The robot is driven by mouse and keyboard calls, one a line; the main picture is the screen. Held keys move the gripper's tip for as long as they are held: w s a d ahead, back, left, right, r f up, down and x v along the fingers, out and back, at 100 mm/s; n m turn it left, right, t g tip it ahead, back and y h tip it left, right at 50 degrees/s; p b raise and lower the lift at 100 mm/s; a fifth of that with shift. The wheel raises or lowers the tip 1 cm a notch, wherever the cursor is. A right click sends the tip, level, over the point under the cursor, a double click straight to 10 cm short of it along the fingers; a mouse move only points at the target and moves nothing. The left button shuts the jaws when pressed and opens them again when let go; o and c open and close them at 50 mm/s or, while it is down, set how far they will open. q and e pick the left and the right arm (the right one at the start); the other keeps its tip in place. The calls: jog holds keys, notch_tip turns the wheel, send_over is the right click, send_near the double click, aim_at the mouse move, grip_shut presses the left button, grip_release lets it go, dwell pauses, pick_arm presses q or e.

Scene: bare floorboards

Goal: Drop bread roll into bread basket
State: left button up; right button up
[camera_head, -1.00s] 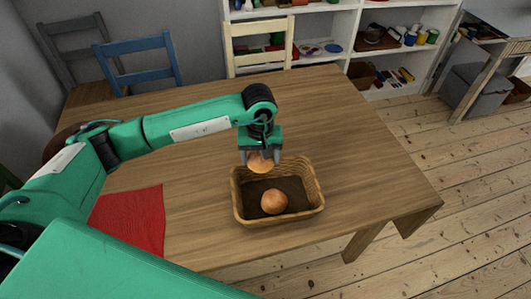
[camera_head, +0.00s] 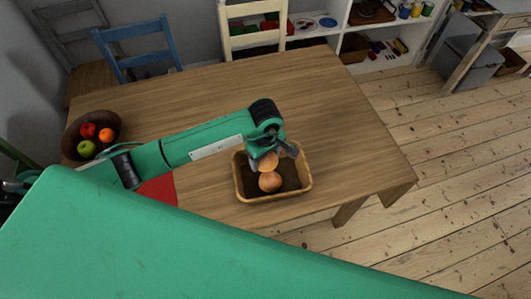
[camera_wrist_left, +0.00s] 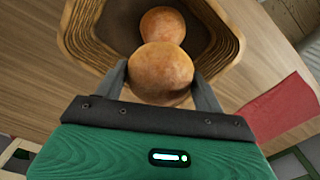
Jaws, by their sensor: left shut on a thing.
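A wicker bread basket (camera_head: 240,188) stands on the wooden table, and its rim also shows in the left wrist view (camera_wrist_left: 92,52). One round brown bread roll (camera_head: 270,182) lies inside it; this roll shows at the top of the left wrist view (camera_wrist_left: 162,27). My left gripper (camera_head: 272,160) is over the basket, with its fingers shut on a second bread roll (camera_wrist_left: 161,73). The held roll (camera_head: 268,160) appears just behind the lying roll in the head view. Whether the two rolls touch I cannot tell. My right gripper is not in view.
A dark bowl (camera_head: 72,140) with apples and an orange stands at the table's left. A red cloth (camera_head: 160,190) lies partly hidden under my arm. Chairs stand along the far edge, including a blue chair (camera_head: 140,52). The table's right side is clear.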

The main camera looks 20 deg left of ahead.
aim_at(266, 165)
pick_arm(q)
jog(key=shift+f+b, duration=1.1)
jog(key=shift+f, duration=1.55)
jog(key=o, duration=1)
notch_tip(266, 165, up, 13)
jog(key=b, duration=0.3)
jog(key=shift+f, duration=0.2)
jog(key=shift+r, duration=0.65)
jog(key=shift+s+f, duration=0.1)
